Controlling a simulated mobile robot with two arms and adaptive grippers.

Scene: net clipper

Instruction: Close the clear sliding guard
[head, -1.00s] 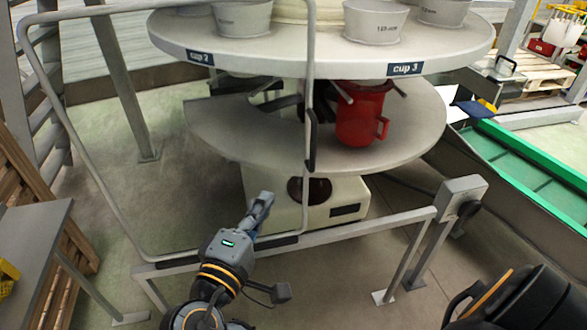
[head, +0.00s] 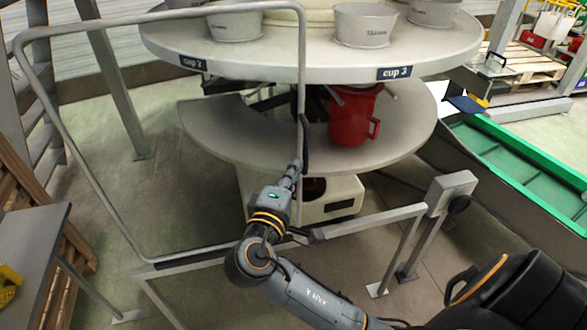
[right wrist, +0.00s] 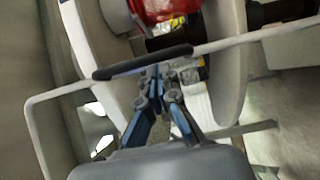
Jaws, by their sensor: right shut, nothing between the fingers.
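The clear sliding guard (head: 62,112) is a see-through panel in a grey tube frame, in front of the left part of the round machine. Its right upright carries a black handle (head: 305,132), which crosses the right wrist view (right wrist: 142,62). My right gripper (head: 297,168) is shut and empty just below the handle in the head view. In the right wrist view its blue fingertips (right wrist: 157,72) are together close by the handle; I cannot tell whether they touch it. My left gripper is out of view.
The guard stands on a low rail (head: 385,219) that ends at a grey box (head: 452,190) on the right. Behind are a round table (head: 290,62) with cups and a lower disc with a red jug (head: 352,118). A green conveyor (head: 530,165) lies right.

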